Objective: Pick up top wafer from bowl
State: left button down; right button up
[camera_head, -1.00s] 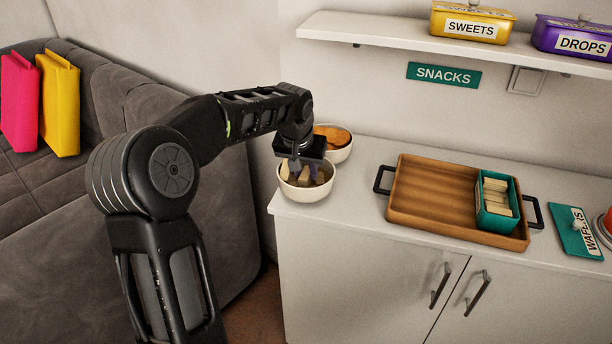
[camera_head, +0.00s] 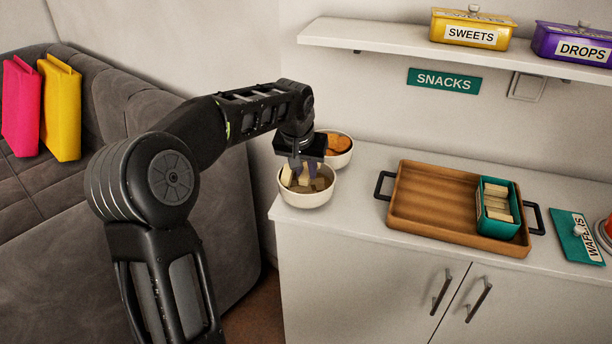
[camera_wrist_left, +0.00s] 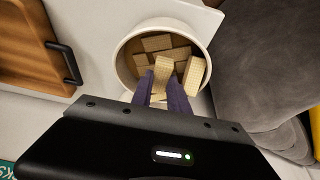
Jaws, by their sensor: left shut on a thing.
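The white bowl (camera_head: 307,200) stands at the left end of the counter, with several pale wafers (camera_head: 318,184) inside. It also shows in the left wrist view (camera_wrist_left: 123,62), where the wafers (camera_wrist_left: 157,43) lie at different angles on its floor. My left gripper (camera_head: 302,172) points down over the bowl. In the left wrist view its purple fingers (camera_wrist_left: 163,84) are shut on a wafer (camera_wrist_left: 162,70), which stands out between the tips. Another wafer (camera_wrist_left: 194,76) leans near the rim beside the fingers. My right gripper is in neither view.
A second bowl with orange snacks (camera_head: 339,145) stands just behind. A wooden tray (camera_head: 432,190) with black handles holds a teal box of wafers (camera_head: 497,232) to the right. A teal WAFERS lid (camera_head: 567,232) lies farther right. A shelf (camera_head: 400,40) hangs above.

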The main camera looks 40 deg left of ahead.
aim_at(306, 174)
pick_arm(q)
notch_tip(306, 174, up, 8)
jog(key=shift+f, duration=0.25)
jog(key=shift+r, duration=0.25)
